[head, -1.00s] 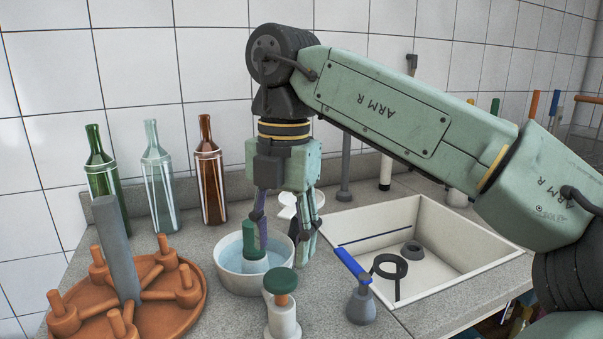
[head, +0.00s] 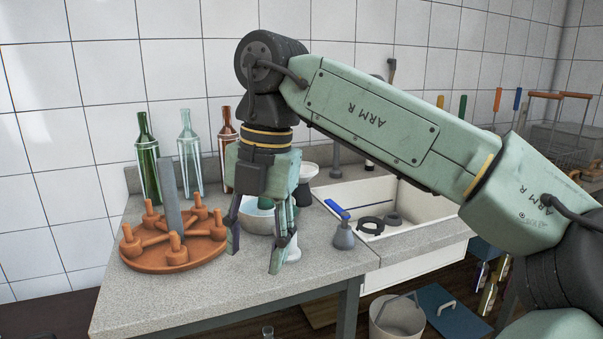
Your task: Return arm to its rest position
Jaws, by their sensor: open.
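My arm reaches in from the right in the head view, and my gripper (head: 254,262) hangs from it, pointing down. Its two fingers are spread with nothing between them, in front of the white bowl (head: 254,219) on the counter. The bowl is partly hidden by the fingers. A green-topped piece shows at the bowl behind the right finger, and a white piece stands just right of that finger; both are mostly covered. I cannot tell the exact gap between the fingertips and the counter.
An orange rack (head: 172,262) with a grey post stands left on the counter. Behind are a green bottle (head: 147,165), a clear bottle (head: 189,155) and a brown one. A blue-handled grey tool (head: 343,236) stands by the sink (head: 412,230). The front counter (head: 170,300) is clear. A bucket (head: 397,318) is below.

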